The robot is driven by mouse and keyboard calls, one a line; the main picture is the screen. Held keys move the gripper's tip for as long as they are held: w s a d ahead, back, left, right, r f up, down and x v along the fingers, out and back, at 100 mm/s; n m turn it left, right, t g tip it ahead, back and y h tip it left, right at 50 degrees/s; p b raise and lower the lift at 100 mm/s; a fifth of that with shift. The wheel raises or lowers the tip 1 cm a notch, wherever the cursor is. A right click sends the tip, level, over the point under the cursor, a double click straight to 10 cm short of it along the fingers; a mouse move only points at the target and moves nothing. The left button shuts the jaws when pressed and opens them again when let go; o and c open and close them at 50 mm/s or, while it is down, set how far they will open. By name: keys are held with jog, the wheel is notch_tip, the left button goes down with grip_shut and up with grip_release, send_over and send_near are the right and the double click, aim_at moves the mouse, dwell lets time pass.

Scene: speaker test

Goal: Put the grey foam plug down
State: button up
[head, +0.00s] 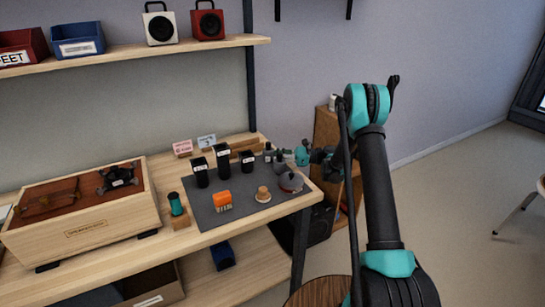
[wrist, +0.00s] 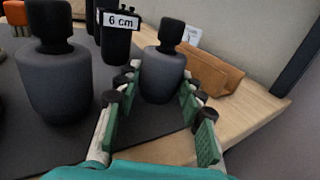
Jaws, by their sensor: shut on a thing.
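A dark grey plug (wrist: 163,74) with a narrow neck and black knob stands upright between the fingertips of my gripper (wrist: 158,92) in the wrist view. The green-padded fingers are shut on its sides. Its base is close to the dark mat (wrist: 150,122); I cannot tell whether it touches. In the head view my gripper (head: 284,154) is over the mat's far right corner, and the held plug is small and hard to make out. A second, similar grey plug (wrist: 55,85) stands on the mat at the left of the wrist view.
Labelled black pieces (head: 222,160) stand on the mat, one marked 6 cm (wrist: 117,40). An orange block (head: 222,202) and a cork piece (head: 263,195) are nearer the front. A wooden block (wrist: 208,72) lies behind the held plug. The bench edge is close on the right.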

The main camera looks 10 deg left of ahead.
jog(key=o, duration=0.9)
jog(key=d, duration=1.2)
jog(key=shift+w, duration=0.45)
jog(key=shift+r, duration=0.1)
